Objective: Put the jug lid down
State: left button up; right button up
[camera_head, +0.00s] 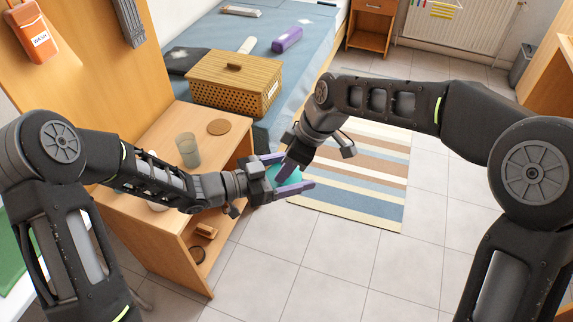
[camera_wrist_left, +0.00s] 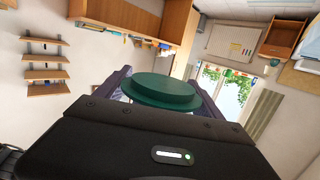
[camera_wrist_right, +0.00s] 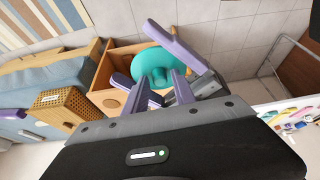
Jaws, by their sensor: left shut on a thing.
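The jug lid is a round teal piece (camera_head: 287,174) held over the floor just beyond the desk's right edge. My left gripper (camera_head: 282,176) is shut on it, with one finger on each side. In the left wrist view the lid (camera_wrist_left: 162,91) shows dark green between the fingers. My right gripper (camera_head: 287,168) comes down from above, close to the lid. In the right wrist view its fingers (camera_wrist_right: 162,80) stand a little apart at the lid's near part (camera_wrist_right: 165,60); contact is unclear. A clear greyish vessel (camera_head: 188,150) stands on the desk (camera_head: 165,130).
A round brown coaster (camera_head: 218,127) lies on the desk near the vessel. A wicker box (camera_head: 235,85) and a purple item (camera_head: 287,40) are on the blue bed (camera_head: 305,65). A striped rug (camera_head: 375,190) lies on the floor. The open shelf (camera_head: 205,231) is below the desktop.

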grip_shut()
pick_arm(q)
jog(key=o, duration=1.3)
jog(key=v, duration=1.2)
jog(key=shift+f, duration=0.1)
jog(key=shift+w, duration=0.1)
